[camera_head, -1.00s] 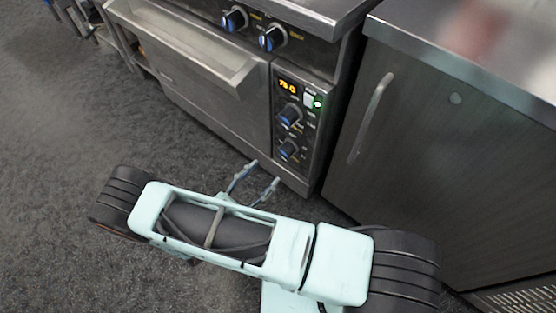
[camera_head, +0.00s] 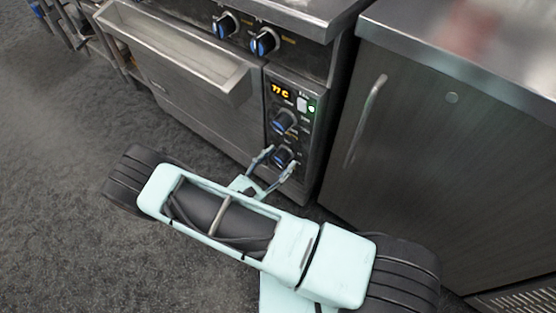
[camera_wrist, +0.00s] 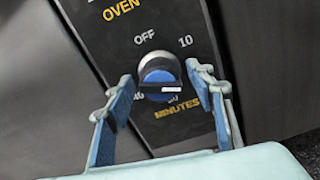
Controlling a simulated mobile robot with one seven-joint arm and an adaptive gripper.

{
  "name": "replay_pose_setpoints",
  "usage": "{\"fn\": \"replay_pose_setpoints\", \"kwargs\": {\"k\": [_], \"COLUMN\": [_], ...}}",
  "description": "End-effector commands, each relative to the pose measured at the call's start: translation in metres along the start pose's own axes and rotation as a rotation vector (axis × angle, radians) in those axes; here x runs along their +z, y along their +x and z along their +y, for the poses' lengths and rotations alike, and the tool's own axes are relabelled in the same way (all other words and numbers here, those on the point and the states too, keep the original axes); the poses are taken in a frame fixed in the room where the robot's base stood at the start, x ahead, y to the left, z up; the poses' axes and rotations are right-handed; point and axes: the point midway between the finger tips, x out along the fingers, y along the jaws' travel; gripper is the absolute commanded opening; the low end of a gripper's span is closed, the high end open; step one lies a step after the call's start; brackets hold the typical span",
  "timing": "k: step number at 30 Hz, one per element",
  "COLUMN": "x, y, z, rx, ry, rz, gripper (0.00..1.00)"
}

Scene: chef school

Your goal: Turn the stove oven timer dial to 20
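The oven timer dial (camera_wrist: 158,76) is a round knob with a blue face and a white mark, on the oven's dark control panel. In the wrist view, OFF is printed above it, 10 to the upper right and MINUTES below; the lower numbers are partly hidden. The white mark lies across the lower right of the face. In the head view it is the lowest knob (camera_head: 283,157). My gripper (camera_head: 281,156) is open, with one blue-padded finger on each side of the dial. Gaps show between the pads and the knob in the wrist view; contact cannot be told.
Another knob (camera_head: 284,121) and a lit display (camera_head: 280,91) sit above the timer dial. The oven door (camera_head: 195,85) with its wide handle is to the left. A cabinet (camera_head: 430,150) with a vertical handle stands to the right.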

Motion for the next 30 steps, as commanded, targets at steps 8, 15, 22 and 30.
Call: {"fn": "replay_pose_setpoints", "kwargs": {"k": [8,15,22,30], "x": [0.0,-0.0001,0.0001,-0.0001], "y": [-0.0003,-0.0006,-0.0002,-0.0002], "z": [0.0,0.0001,-0.0001,-0.0001], "rx": [0.0,0.001,0.0,0.0], "ry": [0.0,0.037,0.127,0.128], "rz": [0.0,-0.001,-0.002,-0.001], "gripper": [0.18,0.09,0.09,0.35]}}
